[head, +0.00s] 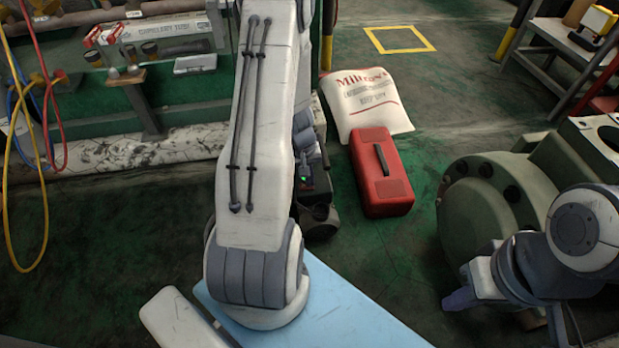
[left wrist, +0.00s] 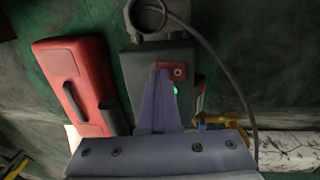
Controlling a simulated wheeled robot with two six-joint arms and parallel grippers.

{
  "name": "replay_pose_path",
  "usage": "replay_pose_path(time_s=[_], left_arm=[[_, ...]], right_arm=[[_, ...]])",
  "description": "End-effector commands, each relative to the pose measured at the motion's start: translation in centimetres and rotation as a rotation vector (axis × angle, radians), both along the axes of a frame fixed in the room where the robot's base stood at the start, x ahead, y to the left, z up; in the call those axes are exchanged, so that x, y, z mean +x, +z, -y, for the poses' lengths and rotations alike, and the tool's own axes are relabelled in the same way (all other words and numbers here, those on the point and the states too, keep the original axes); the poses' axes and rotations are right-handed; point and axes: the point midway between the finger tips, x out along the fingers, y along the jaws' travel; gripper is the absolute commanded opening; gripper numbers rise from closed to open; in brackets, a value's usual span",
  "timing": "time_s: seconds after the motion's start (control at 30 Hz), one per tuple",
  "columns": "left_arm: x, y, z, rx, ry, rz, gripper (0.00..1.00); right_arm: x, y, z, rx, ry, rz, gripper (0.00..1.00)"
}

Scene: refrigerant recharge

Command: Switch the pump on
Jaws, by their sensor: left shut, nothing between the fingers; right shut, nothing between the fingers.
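The pump (head: 319,208) is a dark unit on the floor, partly hidden behind my left arm in the head view. In the left wrist view the pump (left wrist: 137,75) is a grey box with a small red switch plate (left wrist: 178,71) and a bright green light (left wrist: 176,90). My left gripper (left wrist: 162,76) is shut and empty, its fingertips over the pump top beside the red plate. I cannot tell whether they touch. The fingers partly cover the plate. My right gripper (head: 458,300) is shut and empty at the lower right, away from the pump.
A red toolbox (head: 381,185) stands right of the pump, before a white sack (head: 366,102). A large green machine (head: 490,205) stands near my right arm. A dark hose (left wrist: 220,60) curves beside the pump. Yellow, red and blue hoses (head: 45,215) hang at left.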

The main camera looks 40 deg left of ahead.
Motion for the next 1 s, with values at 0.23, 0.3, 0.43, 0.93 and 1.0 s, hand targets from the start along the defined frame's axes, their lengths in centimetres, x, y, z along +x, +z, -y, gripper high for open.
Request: replay_pose_path(time_s=[0.23,0.3,0.43,0.93,1.0], left_arm=[[-0.8,-0.2,-0.7,0.002,0.003,-0.003,0.0],[-1.1,-0.1,-0.8,0.001,0.003,-0.003,0.0],[-1.3,0.0,-1.1,0.001,0.002,-0.003,0.0],[-1.2,2.4,-1.0,0.0,-0.003,-0.001,0.0],[-1.2,3.6,-0.9,0.0,-0.005,-0.001,0.0]], right_arm=[[0.0,-0.4,0.0,0.0,0.0,0.0,0.0],[0.0,-0.4,0.0,0.0,0.0,0.0,0.0],[0.0,-0.5,0.0,0.0,0.0,0.0,0.0],[0.0,1.6,0.0,0.0,0.0,0.0,0.0],[0.0,2.7,0.0,0.0,0.0,0.0,0.0]])
